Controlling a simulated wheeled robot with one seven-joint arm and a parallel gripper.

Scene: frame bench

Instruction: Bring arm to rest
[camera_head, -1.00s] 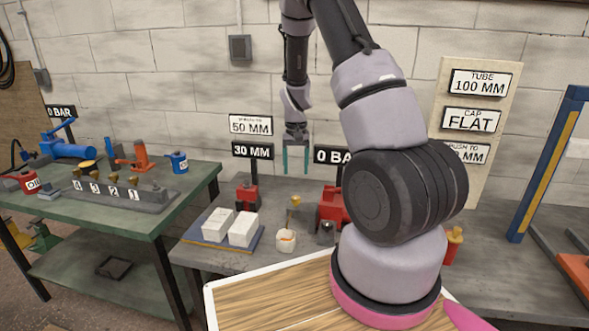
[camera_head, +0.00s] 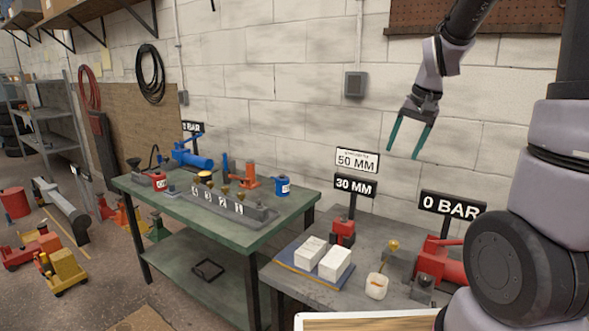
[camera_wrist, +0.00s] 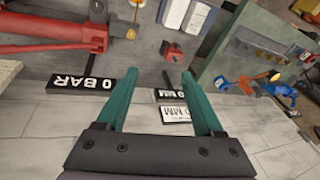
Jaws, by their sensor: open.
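My gripper (camera_head: 408,138) is raised in the air in front of the block wall, above the grey bench and its signs. Its two teal fingers are spread apart with nothing between them. In the wrist view my gripper (camera_wrist: 160,90) also shows open and empty, with the sign plates and bench beyond it. The arm is bent, with its upper links at the right edge of the head view.
The grey bench (camera_head: 318,288) holds two white blocks (camera_head: 323,258) on a blue mat, a white cup (camera_head: 376,286) and a red press (camera_head: 436,262). The signs "30 MM" (camera_head: 355,186) and "0 BAR" (camera_head: 452,205) stand up. A green table (camera_head: 200,215) is left.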

